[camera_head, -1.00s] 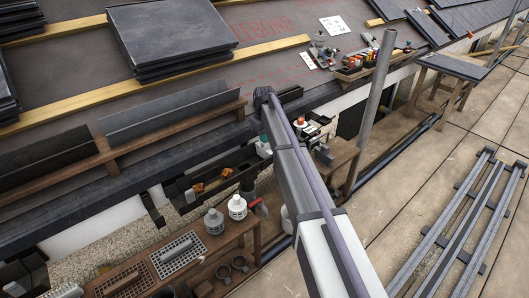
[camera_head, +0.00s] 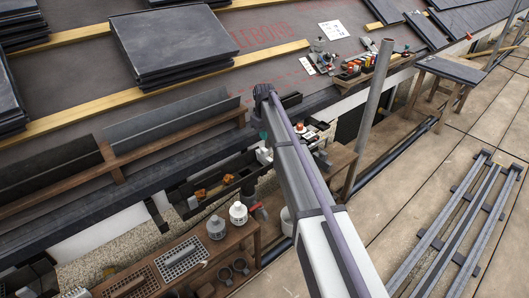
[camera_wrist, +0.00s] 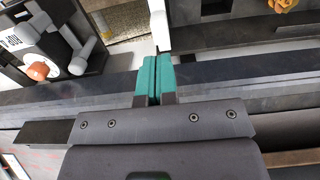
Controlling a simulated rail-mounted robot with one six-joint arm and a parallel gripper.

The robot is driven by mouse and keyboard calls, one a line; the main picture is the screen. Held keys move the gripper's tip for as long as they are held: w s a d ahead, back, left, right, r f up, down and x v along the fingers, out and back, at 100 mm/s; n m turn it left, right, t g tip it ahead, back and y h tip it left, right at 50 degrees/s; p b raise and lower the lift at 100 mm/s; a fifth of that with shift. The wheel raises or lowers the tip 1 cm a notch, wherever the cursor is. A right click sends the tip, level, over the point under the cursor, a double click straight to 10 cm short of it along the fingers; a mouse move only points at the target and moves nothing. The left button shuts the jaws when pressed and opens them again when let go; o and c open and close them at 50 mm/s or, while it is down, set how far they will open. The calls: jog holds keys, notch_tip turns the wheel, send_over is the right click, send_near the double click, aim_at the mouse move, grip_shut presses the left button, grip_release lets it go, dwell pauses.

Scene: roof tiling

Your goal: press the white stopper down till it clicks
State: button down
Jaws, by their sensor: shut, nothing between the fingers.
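My gripper (camera_wrist: 154,80) has its two teal fingers pressed together, with nothing between them. Just beyond the fingertips in the wrist view stands a narrow white piece (camera_wrist: 160,26), which looks like the stopper. It is close to the tips, but I cannot tell whether they touch it. In the head view a small white piece (camera_head: 264,156) shows at the end of the dark gutter (camera_head: 225,183), just below my gripper's teal fingers (camera_head: 263,136). My arm hides part of this area, and how deep the stopper sits cannot be seen.
A device with an orange knob (camera_wrist: 38,71) and grey levers stands at left in the wrist view. Orange-brown leaves (camera_wrist: 284,4) lie in the gutter. A wooden bench (camera_head: 205,265) with pots and grates stands below. An upright pole (camera_head: 371,115) is right of my arm.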

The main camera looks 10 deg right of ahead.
notch_tip(320, 180, up, 4)
jog(key=p, duration=0.3)
jog(key=shift+r, duration=0.15)
jog(key=s+r+m+p, duration=0.3)
jog(key=s+m, duration=0.3)
jog(key=s, duration=3.4)
notch_tip(320, 180, up, 36)
jog(key=p, duration=3.7)
notch_tip(320, 180, down, 18)
jog(key=b, duration=1.9)
jog(key=shift+w+f, duration=0.2)
jog(key=shift+w, duration=0.25)
